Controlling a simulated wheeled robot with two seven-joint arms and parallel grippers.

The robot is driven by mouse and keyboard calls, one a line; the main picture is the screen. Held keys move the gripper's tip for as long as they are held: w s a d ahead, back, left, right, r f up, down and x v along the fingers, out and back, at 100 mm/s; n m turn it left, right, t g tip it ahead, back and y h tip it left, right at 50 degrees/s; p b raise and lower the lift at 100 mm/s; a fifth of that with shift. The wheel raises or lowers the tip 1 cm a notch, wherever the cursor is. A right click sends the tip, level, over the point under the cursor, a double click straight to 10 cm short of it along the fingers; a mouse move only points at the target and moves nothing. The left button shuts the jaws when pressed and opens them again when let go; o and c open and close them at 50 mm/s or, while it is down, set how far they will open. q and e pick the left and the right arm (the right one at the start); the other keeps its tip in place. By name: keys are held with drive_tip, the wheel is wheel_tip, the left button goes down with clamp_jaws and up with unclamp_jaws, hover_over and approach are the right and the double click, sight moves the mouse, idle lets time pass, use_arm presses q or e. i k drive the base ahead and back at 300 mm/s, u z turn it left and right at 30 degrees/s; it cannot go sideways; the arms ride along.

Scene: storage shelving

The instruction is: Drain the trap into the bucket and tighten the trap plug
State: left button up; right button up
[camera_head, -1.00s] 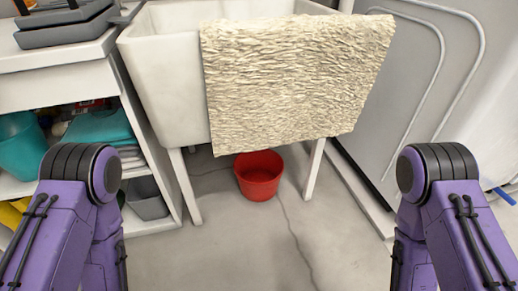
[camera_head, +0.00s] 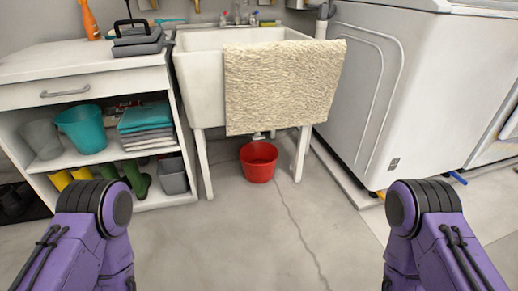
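A red bucket (camera_head: 259,163) stands upright on the floor under the white utility sink (camera_head: 202,95). A small part of the trap (camera_head: 259,136) shows just above the bucket, below the hanging towel; most of it is hidden, and I cannot make out its plug. A cream textured towel (camera_head: 283,84) hangs over the sink's front. My two purple arms show at the lower left and lower right, well in front of the sink. Neither gripper is in view.
A white shelf unit (camera_head: 85,93) at left holds a teal bucket (camera_head: 84,127), folded towels (camera_head: 147,125) and a grey bin (camera_head: 173,174). A white appliance (camera_head: 405,90) stands at right. The concrete floor (camera_head: 245,235) in front of the sink is clear.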

sight(257, 135)
drive_tip(key=z, duration=0.05)
drive_tip(key=i, duration=0.6)
drive_tip(key=u, duration=0.6)
drive_tip(key=i, duration=0.5)
drive_tip(key=u, duration=0.35)
